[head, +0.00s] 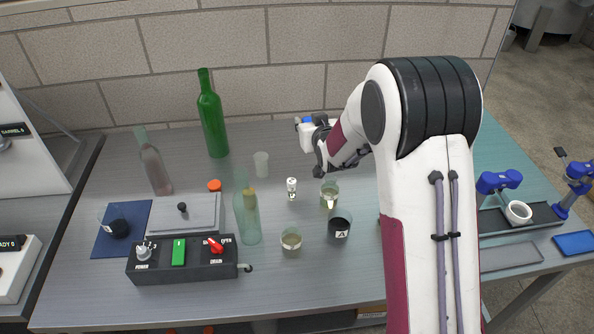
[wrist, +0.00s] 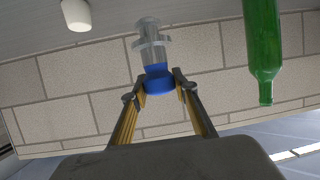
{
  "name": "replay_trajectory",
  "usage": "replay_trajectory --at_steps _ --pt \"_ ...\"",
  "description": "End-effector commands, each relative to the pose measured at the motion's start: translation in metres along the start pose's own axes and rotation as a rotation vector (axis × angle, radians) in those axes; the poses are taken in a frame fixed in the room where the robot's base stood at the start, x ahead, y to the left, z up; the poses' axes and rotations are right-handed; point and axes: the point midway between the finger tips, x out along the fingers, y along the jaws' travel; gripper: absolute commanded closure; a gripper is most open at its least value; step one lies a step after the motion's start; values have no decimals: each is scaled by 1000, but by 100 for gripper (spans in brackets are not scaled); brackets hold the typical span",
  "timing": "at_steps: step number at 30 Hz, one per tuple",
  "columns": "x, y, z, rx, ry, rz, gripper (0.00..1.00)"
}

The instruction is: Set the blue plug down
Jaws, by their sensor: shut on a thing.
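The blue plug (wrist: 159,80) is between the two fingertips of my gripper (wrist: 160,88) in the wrist view, and both fingers touch its sides. A clear, greyish stem with a flange (wrist: 149,40) extends from the blue part, away from my palm. In the head view my gripper (head: 318,138) is above the back middle of the table, pointing left and toward the wall. A small patch of blue shows at its end there; most of the plug is hidden or too small to make out.
A green bottle (head: 213,125) stands at the back left. A frosted cup (head: 261,164), a small white fitting (head: 291,189), a clear bottle (head: 247,222) and several glasses (head: 291,243) stand mid-table. A dark switch box (head: 190,268) is at front left. Bare tabletop (head: 300,160) shows behind the glasses.

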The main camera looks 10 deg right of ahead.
Motion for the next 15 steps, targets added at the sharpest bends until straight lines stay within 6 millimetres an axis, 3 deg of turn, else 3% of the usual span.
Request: replay_trajectory --at_steps 3,15 --pt "7 -26 -7 -21 3 -53 95" --pt "9 -31 -9 -4 -6 -76 95"
